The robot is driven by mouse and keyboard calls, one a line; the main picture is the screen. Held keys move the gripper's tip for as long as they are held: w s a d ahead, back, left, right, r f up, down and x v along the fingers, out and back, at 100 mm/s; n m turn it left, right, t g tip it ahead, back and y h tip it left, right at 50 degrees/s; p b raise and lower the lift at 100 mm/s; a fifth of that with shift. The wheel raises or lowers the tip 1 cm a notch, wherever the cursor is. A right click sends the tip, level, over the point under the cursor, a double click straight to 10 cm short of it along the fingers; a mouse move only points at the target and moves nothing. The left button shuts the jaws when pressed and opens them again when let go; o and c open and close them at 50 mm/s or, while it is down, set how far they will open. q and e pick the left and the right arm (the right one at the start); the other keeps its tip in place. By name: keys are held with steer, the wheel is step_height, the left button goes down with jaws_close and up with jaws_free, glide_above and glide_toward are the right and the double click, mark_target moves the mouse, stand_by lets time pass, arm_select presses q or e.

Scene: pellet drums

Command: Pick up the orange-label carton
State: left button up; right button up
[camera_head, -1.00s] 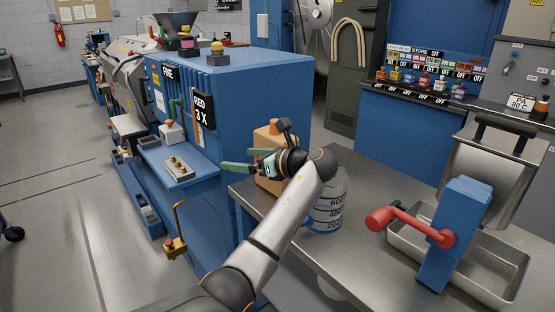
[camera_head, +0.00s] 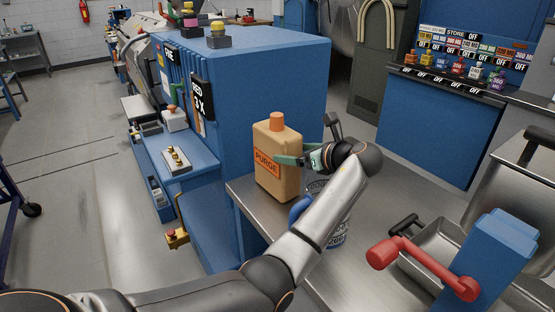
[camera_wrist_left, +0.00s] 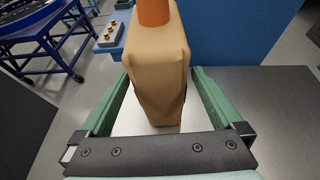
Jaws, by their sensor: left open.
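The orange-label carton (camera_head: 274,168) is a tan jug-shaped container with an orange cap and a label reading PURGE. It stands upright near the far left edge of the steel bench. In the left wrist view the carton (camera_wrist_left: 157,70) stands between the two green fingers (camera_wrist_left: 160,97), which are apart. Whether either finger touches it is unclear. My right gripper is out of view.
A clear measuring jug (camera_head: 338,238) stands close by, partly behind my left arm. A blue stand with a red lever (camera_head: 425,268) and a steel tray (camera_head: 437,243) are to the right on the bench (camera_head: 262,218). A large blue machine (camera_head: 270,80) rises behind the carton.

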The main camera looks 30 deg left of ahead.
arm_select(q)
steer(key=x, duration=0.6)
steer(key=shift+a+r, duration=0.2)
steer(key=shift+a, duration=0.1)
steer(key=shift+c, duration=0.2)
jaws_close()
steer(key=shift+r, duration=0.2)
stand_by(0.3)
